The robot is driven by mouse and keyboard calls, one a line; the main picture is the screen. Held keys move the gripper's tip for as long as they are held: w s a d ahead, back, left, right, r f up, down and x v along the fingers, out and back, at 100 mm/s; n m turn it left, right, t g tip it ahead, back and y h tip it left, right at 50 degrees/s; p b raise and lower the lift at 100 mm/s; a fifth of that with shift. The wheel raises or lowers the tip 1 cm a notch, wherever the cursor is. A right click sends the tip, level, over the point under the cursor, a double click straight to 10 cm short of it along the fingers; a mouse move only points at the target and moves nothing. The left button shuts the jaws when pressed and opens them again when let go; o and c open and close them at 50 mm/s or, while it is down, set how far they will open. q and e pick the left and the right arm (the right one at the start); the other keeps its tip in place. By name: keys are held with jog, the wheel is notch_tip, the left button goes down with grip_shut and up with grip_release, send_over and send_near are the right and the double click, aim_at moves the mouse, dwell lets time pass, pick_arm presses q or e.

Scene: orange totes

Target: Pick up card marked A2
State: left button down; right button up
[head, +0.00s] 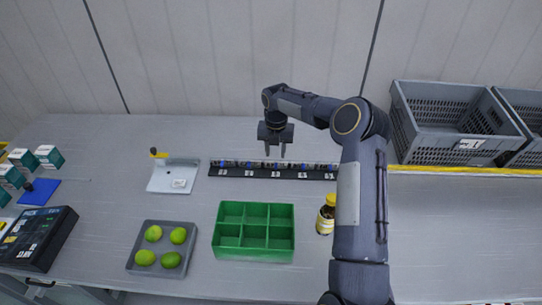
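My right gripper (275,154) hangs over the back middle of the table, with its two fingers apart and nothing between them. Below or just in front of it is a long black strip (230,173) with a row of small dark items and several small white labels (275,174). I cannot read the labels or pick out a card marked A2. A small white card or tag (179,183) lies on a white angled stand (160,182) left of the strip; its marking is unreadable. My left gripper is not in view.
A green divided tray (254,256), a yellow-capped bottle (326,215) and a grey tray (134,262) of green fruit stand in front. Grey crates (447,157) are at right. Green-white boxes (48,157) and a dark device (40,238) are at left. The table between is clear.

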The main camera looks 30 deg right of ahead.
aim_at(276, 166)
jog(key=shift+n, duration=0.6)
jog(key=f, duration=0.4)
jog(key=shift+w+d+f, duration=0.1)
jog(key=shift+w+d, duration=0.2)
jog(key=shift+w, duration=0.1)
notch_tip(276, 166, down, 5)
jog(key=b, duration=0.2)
jog(key=shift+d+f+b, duration=0.1)
jog(key=shift+f+b, duration=0.1)
jog(key=shift+b, duration=0.1)
jog(key=shift+r, duration=0.1)
jog(key=shift+c, duration=0.2)
grip_shut()
